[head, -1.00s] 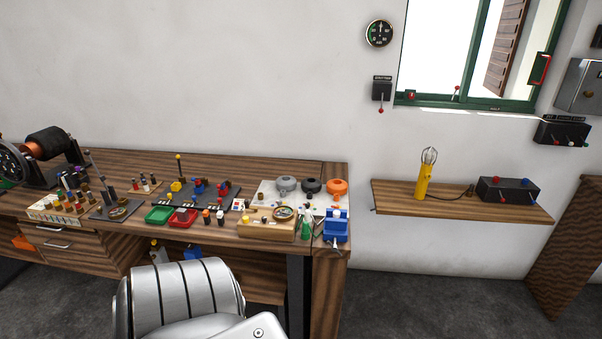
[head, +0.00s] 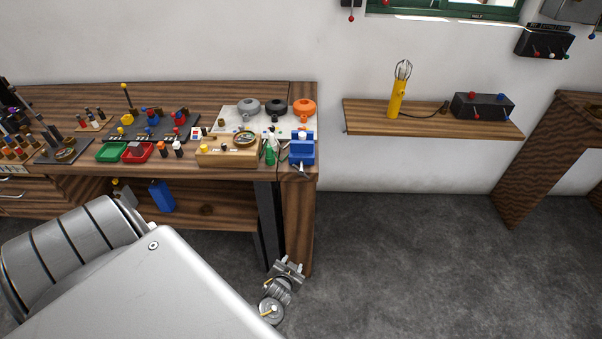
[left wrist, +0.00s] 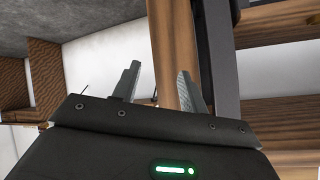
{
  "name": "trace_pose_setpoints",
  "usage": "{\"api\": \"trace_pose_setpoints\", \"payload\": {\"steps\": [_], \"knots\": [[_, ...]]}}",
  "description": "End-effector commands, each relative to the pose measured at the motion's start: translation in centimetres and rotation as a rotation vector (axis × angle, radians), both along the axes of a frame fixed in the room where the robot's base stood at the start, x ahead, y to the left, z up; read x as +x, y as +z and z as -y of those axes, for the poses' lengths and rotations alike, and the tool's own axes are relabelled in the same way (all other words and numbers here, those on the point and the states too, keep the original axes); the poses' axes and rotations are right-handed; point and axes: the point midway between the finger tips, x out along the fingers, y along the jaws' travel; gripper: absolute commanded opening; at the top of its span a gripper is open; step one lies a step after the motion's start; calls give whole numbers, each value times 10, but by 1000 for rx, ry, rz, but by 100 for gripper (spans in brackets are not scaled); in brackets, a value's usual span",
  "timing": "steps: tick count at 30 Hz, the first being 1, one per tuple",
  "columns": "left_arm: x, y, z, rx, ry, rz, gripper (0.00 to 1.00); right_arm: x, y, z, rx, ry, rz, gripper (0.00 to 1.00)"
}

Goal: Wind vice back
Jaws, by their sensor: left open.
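The blue vice (head: 301,150) sits at the right front corner of the workbench. A small grey handle shows at its front, just over the bench edge. My left gripper (head: 289,265) is low in front of the bench's right leg, well below the vice and apart from it. In the left wrist view its two fingers (left wrist: 158,85) are spread with nothing between them; the bench leg shows behind them. The vice cannot be made out in the left wrist view. My right gripper is out of view.
The workbench (head: 215,185) holds a wooden block with a round dial, a green bottle beside the vice, green and red trays and several coil-like parts. A wall shelf (head: 430,125) at right carries a yellow lamp and a black box. The floor right of the bench is clear.

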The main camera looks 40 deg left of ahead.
Motion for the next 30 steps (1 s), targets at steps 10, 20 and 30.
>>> {"api": "trace_pose_setpoints", "payload": {"steps": [10,20,30], "knots": [[101,240,-33,-126,337,731,43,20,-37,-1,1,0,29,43],[101,270,-40,-168,390,818,43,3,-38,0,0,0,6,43],[143,271,-74,-162,389,816,43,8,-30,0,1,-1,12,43]]}}
